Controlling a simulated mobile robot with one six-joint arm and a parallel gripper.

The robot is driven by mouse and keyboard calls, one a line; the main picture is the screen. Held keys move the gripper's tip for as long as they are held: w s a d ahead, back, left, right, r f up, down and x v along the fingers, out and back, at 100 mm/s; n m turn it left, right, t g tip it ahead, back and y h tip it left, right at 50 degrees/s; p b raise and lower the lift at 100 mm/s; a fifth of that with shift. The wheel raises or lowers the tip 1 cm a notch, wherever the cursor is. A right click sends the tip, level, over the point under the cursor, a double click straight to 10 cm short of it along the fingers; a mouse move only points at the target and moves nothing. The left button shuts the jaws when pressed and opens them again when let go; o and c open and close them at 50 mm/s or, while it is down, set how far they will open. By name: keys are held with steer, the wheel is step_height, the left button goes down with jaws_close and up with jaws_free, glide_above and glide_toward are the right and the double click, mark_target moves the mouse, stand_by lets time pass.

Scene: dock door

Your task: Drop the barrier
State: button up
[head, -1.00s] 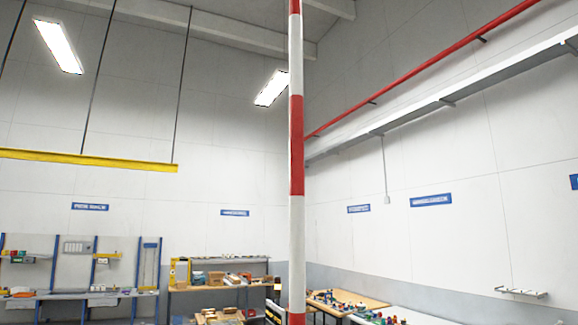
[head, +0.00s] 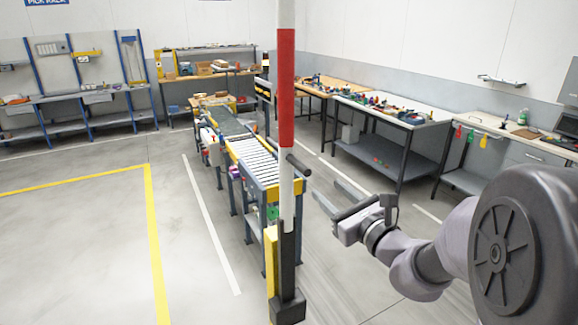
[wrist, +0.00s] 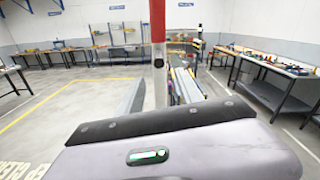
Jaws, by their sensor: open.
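The barrier arm (head: 286,95) is a red-and-white striped pole standing upright. Its foot sits in a dark bracket on a yellow-and-black post (head: 272,262). A short dark handle (head: 298,165) sticks out from the lower part of the pole. My gripper (head: 327,188) is open and empty, to the right of the pole and a little below the handle, apart from both in the head view. In the wrist view the pole (wrist: 158,85) stands upright between my two grey fingers, beyond them, with the dark handle end (wrist: 158,63) facing me.
A roller conveyor (head: 255,158) stands behind the pole. Workbenches (head: 395,112) with small parts line the right wall, and a counter (head: 500,137) stands nearer on the right. A rack (head: 85,95) is at the back left. The floor left of the pole is clear, with yellow and white lines.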

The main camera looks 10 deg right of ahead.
mark_target(299, 165)
steer(key=p+x, duration=0.1)
steer(key=x, duration=1.4)
steer(key=shift+w+a, duration=0.1)
steer(key=shift+a, duration=0.05)
steer(key=shift+c, duration=0.4)
jaws_close()
